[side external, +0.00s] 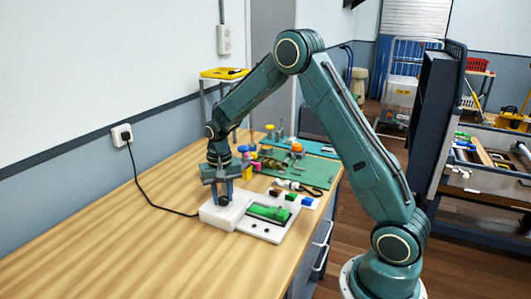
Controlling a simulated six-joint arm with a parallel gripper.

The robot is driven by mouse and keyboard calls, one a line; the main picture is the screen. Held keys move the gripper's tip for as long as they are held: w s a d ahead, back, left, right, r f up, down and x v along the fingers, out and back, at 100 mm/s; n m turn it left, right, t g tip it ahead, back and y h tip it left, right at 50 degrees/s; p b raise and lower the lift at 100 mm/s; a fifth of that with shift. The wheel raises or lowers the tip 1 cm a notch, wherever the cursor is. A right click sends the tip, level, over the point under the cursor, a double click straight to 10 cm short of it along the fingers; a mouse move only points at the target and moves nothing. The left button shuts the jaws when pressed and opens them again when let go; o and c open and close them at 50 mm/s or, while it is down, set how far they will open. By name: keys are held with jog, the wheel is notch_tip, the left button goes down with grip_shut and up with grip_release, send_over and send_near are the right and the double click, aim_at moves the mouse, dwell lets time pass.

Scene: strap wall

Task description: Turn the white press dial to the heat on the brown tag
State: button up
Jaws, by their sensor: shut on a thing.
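The white press (240,212) sits on the wooden table, with a dark plate and a green piece (269,212) on its right part. My gripper (223,200) points down over the press's left part, with its fingertips low at the top surface. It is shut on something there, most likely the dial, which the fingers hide. I cannot read the dial's setting or its marks. A small brown block (275,191) sits behind the press, in a row with a green one (290,196) and a blue one (307,201). I cannot make out any writing on a brown tag.
A black cord (145,195) runs from the wall socket (122,135) to the press's left side. Green mats (315,172) with tools and small coloured items lie farther back. The table's front left (130,255) is clear. The table's edge is right of the press.

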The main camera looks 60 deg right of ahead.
jog(key=n, duration=0.4)
jog(key=shift+n, duration=0.3)
jog(key=n, duration=0.3)
jog(key=shift+n, duration=0.4)
jog(key=n, duration=0.3)
jog(key=shift+n, duration=2.1)
jog(key=o, duration=1)
jog(key=shift+d+r, duration=0.1)
